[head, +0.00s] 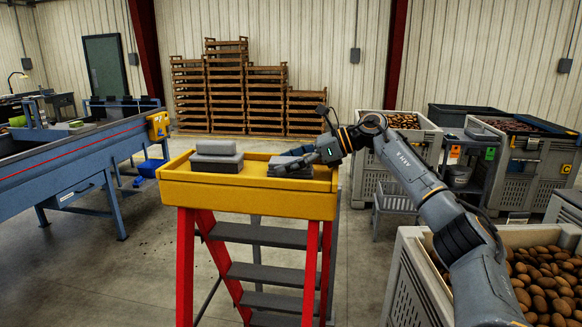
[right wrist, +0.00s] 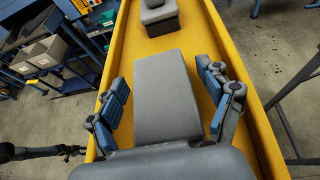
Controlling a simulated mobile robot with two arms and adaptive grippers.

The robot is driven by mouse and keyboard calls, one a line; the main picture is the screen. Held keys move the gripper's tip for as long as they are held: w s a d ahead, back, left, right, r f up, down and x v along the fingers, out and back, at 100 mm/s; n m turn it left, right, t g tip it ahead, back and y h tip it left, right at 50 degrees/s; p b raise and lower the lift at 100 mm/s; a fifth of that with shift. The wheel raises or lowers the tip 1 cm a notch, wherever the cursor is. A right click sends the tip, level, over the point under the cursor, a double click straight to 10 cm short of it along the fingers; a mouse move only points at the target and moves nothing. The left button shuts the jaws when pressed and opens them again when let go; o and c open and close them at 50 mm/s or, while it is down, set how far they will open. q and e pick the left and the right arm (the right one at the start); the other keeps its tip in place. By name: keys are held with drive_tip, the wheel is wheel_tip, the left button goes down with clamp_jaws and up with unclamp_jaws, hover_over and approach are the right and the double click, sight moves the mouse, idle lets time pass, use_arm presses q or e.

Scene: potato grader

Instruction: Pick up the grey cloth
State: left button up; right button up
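A plain grey folded piece, which looks like the grey cloth (right wrist: 166,105), lies flat on the yellow platform top (head: 250,203) of a red-legged step ladder. In the head view the cloth (head: 280,161) is at the right end of the platform, partly hidden by my right gripper (head: 294,167). In the right wrist view my right gripper (right wrist: 163,80) is open, with one blue-padded finger on each side of the cloth.
A grey stack (head: 216,157) of a block on a wider piece sits at the platform's left; it also shows in the right wrist view (right wrist: 158,17). The platform has a raised yellow rim. A potato crate (head: 408,275) stands at right, a blue conveyor (head: 75,165) at left.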

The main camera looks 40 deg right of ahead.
drive_tip(key=c, duration=0.8)
